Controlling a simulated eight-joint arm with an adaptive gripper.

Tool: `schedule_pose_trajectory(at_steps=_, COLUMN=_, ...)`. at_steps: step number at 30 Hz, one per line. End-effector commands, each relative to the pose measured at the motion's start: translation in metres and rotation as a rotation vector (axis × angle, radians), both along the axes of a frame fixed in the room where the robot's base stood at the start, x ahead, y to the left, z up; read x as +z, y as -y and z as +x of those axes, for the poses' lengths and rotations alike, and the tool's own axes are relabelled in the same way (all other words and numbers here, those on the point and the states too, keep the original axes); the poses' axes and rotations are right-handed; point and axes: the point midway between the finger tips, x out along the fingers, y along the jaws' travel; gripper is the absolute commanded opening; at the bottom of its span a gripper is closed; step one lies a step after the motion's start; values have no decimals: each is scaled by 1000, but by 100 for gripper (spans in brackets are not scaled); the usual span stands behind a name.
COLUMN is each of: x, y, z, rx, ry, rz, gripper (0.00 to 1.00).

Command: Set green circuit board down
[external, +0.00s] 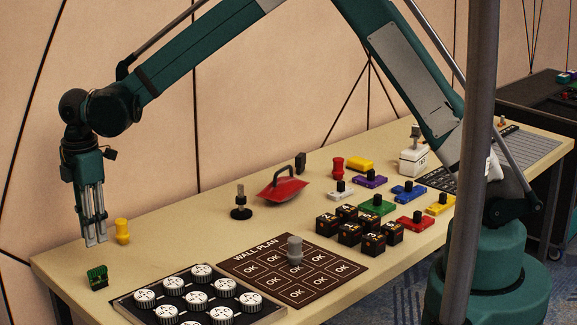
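A small green circuit board (97,277) with dark parts on it stands on the table near its left end. My gripper (95,242) points straight down behind and above the board, apart from it in the picture. Its fingers hang close together, and I see nothing held between them. Whether a gap is left between the fingertips is too small to tell. The tan table (180,240) carries the board.
A yellow peg (122,231) stands just right of my gripper. A tray of white knobs (158,314) and a brown WALL PLAN board (238,271) lie to the right. The table's left edge is close.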

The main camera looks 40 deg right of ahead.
Motion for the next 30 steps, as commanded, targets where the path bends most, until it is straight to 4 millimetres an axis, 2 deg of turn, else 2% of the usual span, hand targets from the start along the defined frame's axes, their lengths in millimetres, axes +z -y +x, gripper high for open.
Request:
schedule_pose_trajectory(at_steps=12, x=0, y=0, z=0, rx=-1, ry=0, rz=0, gripper=23)
schedule_pose_trajectory(at_steps=17, x=6, y=6, z=0, rx=-15, ry=5, rz=3, gripper=23)
schedule_pose_trajectory(at_steps=23, x=29, y=31, z=0, rx=-71, ry=22, rz=16, gripper=23)
schedule_pose_trajectory(at_steps=30, x=72, y=80, z=-4, rx=-186, ry=59, rz=44, gripper=23)
